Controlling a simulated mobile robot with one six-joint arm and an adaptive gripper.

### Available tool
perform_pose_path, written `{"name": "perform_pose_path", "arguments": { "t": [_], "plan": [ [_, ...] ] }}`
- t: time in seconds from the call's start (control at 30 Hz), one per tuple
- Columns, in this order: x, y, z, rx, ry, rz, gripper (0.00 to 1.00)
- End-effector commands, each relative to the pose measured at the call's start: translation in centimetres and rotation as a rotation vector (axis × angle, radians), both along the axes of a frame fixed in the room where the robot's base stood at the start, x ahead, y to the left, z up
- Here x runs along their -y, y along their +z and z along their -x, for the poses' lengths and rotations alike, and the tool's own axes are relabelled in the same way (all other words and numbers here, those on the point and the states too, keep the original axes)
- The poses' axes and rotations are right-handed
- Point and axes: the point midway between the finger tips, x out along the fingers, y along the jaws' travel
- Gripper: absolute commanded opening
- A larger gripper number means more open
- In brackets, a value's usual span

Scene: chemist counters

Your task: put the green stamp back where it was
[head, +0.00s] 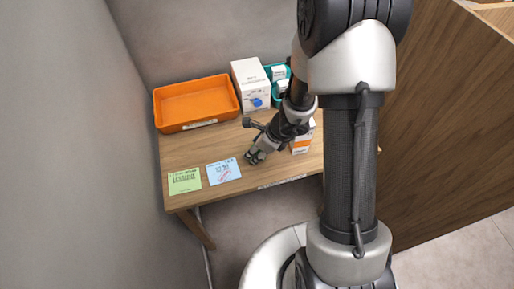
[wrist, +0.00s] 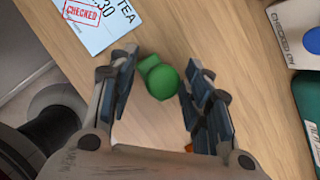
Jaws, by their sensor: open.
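The green stamp (wrist: 162,82) shows in the wrist view, between the two fingers of my gripper (wrist: 160,70). The fingers stand apart on either side of it. I cannot tell whether either finger touches it. In the head view my gripper (head: 256,157) points down near the front of the wooden table, just right of the blue card (head: 223,171), and I cannot make out the stamp there. The card also shows in the wrist view (wrist: 98,22), with a red "CHECKED" mark. A green card (head: 185,181) lies to its left.
An orange tray (head: 160,109) stands at the back left of the table (head: 195,150). A white box with a blue spot (head: 251,82) and a teal container (head: 268,70) stand behind my gripper. A white and orange box (head: 301,144) is close on its right. The table's front edge is near.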

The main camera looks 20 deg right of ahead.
Motion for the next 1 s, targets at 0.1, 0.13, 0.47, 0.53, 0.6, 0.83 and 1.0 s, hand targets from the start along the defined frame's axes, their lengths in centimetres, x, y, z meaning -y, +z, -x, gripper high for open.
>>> {"name": "perform_pose_path", "arguments": {
  "t": [0.1,0.13,0.47,0.53,0.6,0.83,1.0],
  "plan": [
    [0.0,0.5,0.0,0.000,0.000,0.000,0.45],
    [0.1,0.9,0.1,0.001,0.000,0.000,0.45],
    [2.0,7.5,2.2,0.002,-0.002,0.001,0.45],
    [2.4,8.7,2.7,0.003,-0.002,0.000,0.45],
    [2.7,9.7,3.1,0.002,-0.002,0.000,0.45],
    [3.0,11.7,3.7,0.011,0.019,0.004,0.45],
    [0.6,16.7,3.3,0.139,0.290,0.059,0.45]
  ]
}}
